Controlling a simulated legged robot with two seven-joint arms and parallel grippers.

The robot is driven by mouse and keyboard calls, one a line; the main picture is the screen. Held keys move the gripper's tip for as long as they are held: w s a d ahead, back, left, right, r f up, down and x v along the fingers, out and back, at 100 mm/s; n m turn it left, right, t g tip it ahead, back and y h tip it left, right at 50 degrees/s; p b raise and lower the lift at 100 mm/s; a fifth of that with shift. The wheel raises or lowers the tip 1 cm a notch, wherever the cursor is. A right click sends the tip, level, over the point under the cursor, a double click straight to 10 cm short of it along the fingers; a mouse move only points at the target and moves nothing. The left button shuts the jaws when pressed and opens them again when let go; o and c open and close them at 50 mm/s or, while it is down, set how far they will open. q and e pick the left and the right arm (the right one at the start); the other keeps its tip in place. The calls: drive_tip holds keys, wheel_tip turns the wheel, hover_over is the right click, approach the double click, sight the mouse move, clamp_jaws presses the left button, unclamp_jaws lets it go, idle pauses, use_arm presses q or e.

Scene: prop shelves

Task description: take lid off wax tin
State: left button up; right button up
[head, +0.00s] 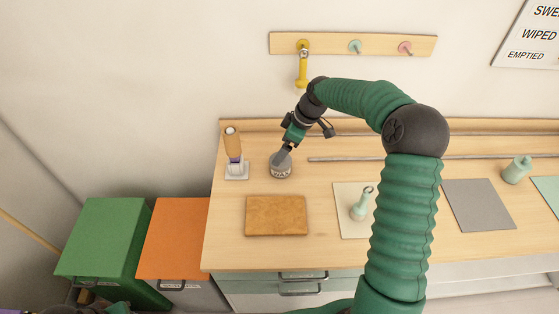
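The wax tin (281,172) is a small grey round tin with dark lettering on its side. It stands on the wooden bench, right of the brush and behind the brown mat. My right gripper (281,156) points down onto the top of the tin, with its grey fingers at the lid. The fingers cover much of the lid, so I cannot tell whether they are closed on it. The lid appears to be on the tin. My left gripper is not in view.
A wooden-handled brush (233,143) stands in a white holder at the left. A brown mat (276,215) lies in front. A mint ring-topped object (361,205) stands on a cream mat. A yellow item (303,70) hangs from the peg rail. Green (104,235) and orange (172,236) bins stand left.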

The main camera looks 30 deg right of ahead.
drive_tip(key=x, duration=0.2)
drive_tip(key=d+x, duration=0.1)
drive_tip(key=x, duration=0.2)
drive_tip(key=shift+d+f, duration=0.1)
drive_tip(key=shift+f, duration=0.05)
drive_tip(key=shift+w+a+f, duration=0.15)
drive_tip(key=shift+a+f, duration=0.05)
drive_tip(key=shift+r, duration=0.1)
drive_tip(key=shift+c, duration=1.3)
drive_tip(key=c, duration=1.1)
drive_tip(key=shift+c, duration=0.2)
